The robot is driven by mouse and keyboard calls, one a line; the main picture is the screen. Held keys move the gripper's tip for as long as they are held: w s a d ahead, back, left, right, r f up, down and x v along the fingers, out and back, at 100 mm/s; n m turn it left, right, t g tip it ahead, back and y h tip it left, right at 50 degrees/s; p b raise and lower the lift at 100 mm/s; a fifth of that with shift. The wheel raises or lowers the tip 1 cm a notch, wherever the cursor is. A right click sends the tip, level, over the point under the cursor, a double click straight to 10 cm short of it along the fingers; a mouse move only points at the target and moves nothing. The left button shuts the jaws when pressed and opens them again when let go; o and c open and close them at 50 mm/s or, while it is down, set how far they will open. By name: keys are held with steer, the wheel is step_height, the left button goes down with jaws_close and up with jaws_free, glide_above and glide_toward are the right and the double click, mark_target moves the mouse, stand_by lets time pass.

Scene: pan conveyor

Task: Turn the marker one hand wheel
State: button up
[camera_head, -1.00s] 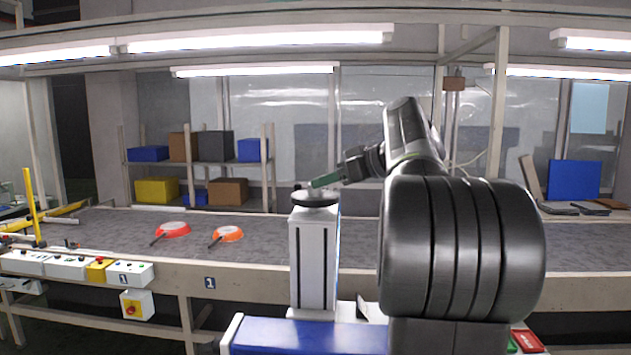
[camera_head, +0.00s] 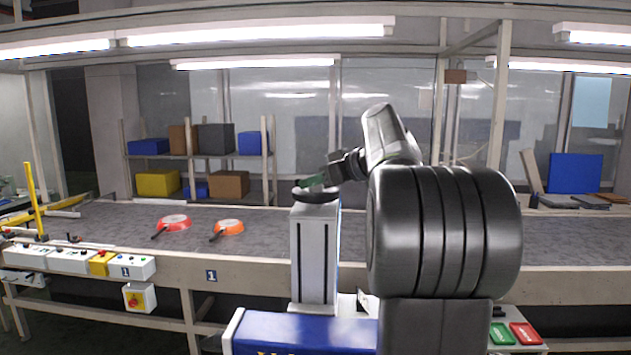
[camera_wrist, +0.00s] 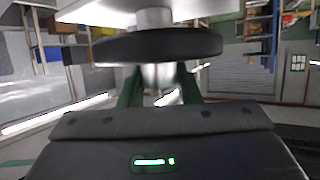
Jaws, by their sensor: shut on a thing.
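The hand wheel (camera_head: 315,195) is a flat black disc on top of a white column in front of the conveyor. In the wrist view the wheel (camera_wrist: 157,46) is a dark disc seen edge-on, on a short shaft. My gripper (camera_head: 312,182) is at the wheel's upper side, coming from the right. Its two green fingers show in the wrist view (camera_wrist: 158,88), shut on a silvery knob (camera_wrist: 158,74) of the wheel. The fingertips are partly hidden behind the disc there. A number 1 marker (camera_head: 211,276) is on the conveyor's front rail.
The conveyor (camera_head: 110,218) runs behind the column with a red pan (camera_head: 174,222) and an orange pan (camera_head: 229,228) on it. A button box (camera_head: 131,266) is at front left. Shelves with boxes (camera_head: 229,184) stand behind. Green and red buttons (camera_head: 525,333) are at lower right.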

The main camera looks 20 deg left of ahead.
steer(key=shift+m+t+b, duration=0.3)
steer(key=shift+t+b, duration=0.05)
steer(key=shift+t, duration=0.05)
steer(key=m+t+h+b, duration=0.1)
steer(key=m+t, duration=0.1)
steer(key=shift+s+a+m+t+b, duration=0.1)
steer(key=shift+m+t+b, duration=0.2)
steer(key=shift+t, duration=0.1)
steer(key=m+t+h, duration=0.2)
steer(key=m+t, duration=0.1)
steer(key=shift+r+p, duration=0.1)
steer(key=shift+p, duration=0.2)
steer(key=shift+m+t+h, duration=0.8)
steer(key=shift+m+h, duration=0.2)
steer(key=shift+h, duration=0.1)
steer(key=m+h+b, duration=0.1)
steer(key=b, duration=0.1)
steer(key=m+t+h+b, duration=0.1)
steer(key=m+h+b, duration=0.1)
steer(key=m+t+h+b, duration=0.1)
steer(key=m+h+b, duration=0.1)
steer(key=shift+f, duration=0.35)
steer(key=shift+r+m+h+b, duration=0.1)
steer(key=shift+m+h+b, duration=0.75)
steer(key=shift+h, duration=0.35)
steer(key=shift+r+m+h, duration=0.15)
steer(key=shift+m+h, duration=1.3)
steer(key=shift+h, duration=0.15)
